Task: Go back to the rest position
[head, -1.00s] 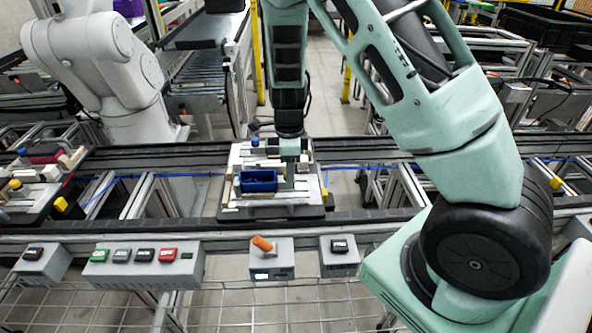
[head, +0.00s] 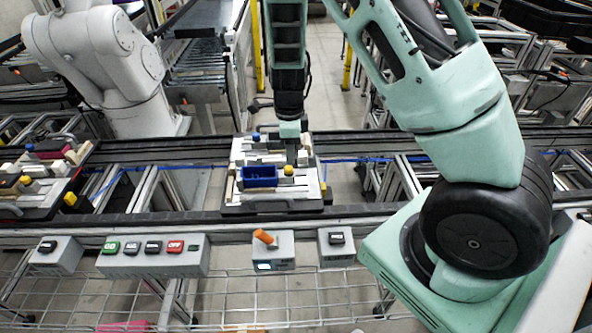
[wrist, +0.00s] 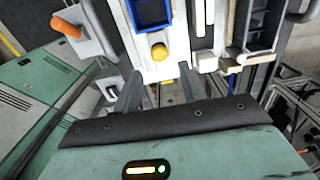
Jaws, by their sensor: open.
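My gripper (head: 297,157) hangs from the green arm above the right part of the pallet fixture (head: 272,208) on the conveyor. In the wrist view my gripper (wrist: 160,85) shows two fingers spread apart with nothing held between them. A yellow knob (wrist: 159,51) on the fixture lies just beyond the fingertips; it also shows in the head view (head: 289,170). A blue bin (head: 260,177) sits on the fixture left of the knob, and in the wrist view the bin (wrist: 150,13) is beyond it.
A control box (head: 152,256) with several buttons and a box with an orange switch (head: 264,237) stand along the front rail. A white robot arm (head: 95,60) is at the back left. A second fixture (head: 40,196) stands on the conveyor at far left. Wire mesh hangs below.

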